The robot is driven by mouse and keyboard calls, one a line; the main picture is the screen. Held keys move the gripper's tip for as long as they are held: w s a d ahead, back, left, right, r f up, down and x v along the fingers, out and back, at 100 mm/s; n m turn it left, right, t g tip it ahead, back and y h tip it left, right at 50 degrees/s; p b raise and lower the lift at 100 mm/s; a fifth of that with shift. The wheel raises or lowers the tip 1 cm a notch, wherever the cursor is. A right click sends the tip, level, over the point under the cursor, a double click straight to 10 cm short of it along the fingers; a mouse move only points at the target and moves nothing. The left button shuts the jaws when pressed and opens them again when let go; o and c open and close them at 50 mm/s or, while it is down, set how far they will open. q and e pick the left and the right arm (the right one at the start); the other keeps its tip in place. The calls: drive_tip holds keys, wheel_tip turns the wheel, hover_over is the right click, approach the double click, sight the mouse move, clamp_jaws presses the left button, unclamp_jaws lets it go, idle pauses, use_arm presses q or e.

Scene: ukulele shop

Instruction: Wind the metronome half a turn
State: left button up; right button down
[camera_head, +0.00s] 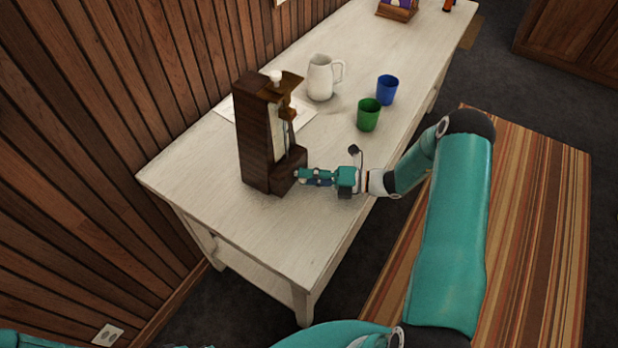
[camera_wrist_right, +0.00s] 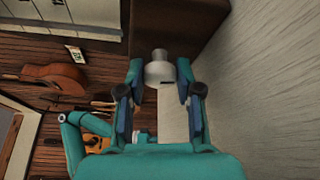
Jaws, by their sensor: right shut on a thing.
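The metronome (camera_head: 252,140) is a tall dark wooden case that stands upright on the white table, near its left end. A pale pendulum strip shows on its open face. In the right wrist view, a pale grey winding key (camera_wrist_right: 160,71) sticks out of the metronome's dark wooden side (camera_wrist_right: 165,22). My right gripper (camera_head: 302,176) is low beside the metronome. It also shows in the right wrist view (camera_wrist_right: 160,76), its two fingers shut on the key from both sides. In the head view the key is hidden by the fingers. My left gripper is not in view.
A white jug (camera_head: 320,80), a green cup (camera_head: 368,117) and a blue cup (camera_head: 387,91) stand behind my right gripper. A paper sheet (camera_head: 303,114) lies partly behind the metronome. The white table (camera_head: 262,236) is bare in front. A wood-panelled wall (camera_head: 120,90) runs along the left.

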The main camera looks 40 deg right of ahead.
drive_tip(key=shift+w+d+f+m+t+y+b, duration=0.15)
drive_tip(key=shift+m+t+b, duration=0.1)
drive_tip(key=shift+m, duration=0.35)
drive_tip(key=shift+s+d+m+t+y+b, duration=0.15)
drive_tip(key=shift+m+t, duration=0.1)
drive_tip(key=shift+m, duration=0.35)
drive_tip(key=shift+w, duration=0.1)
drive_tip(key=c, duration=0.8)
unclamp_jaws()
drive_tip(key=shift+a, duration=0.2)
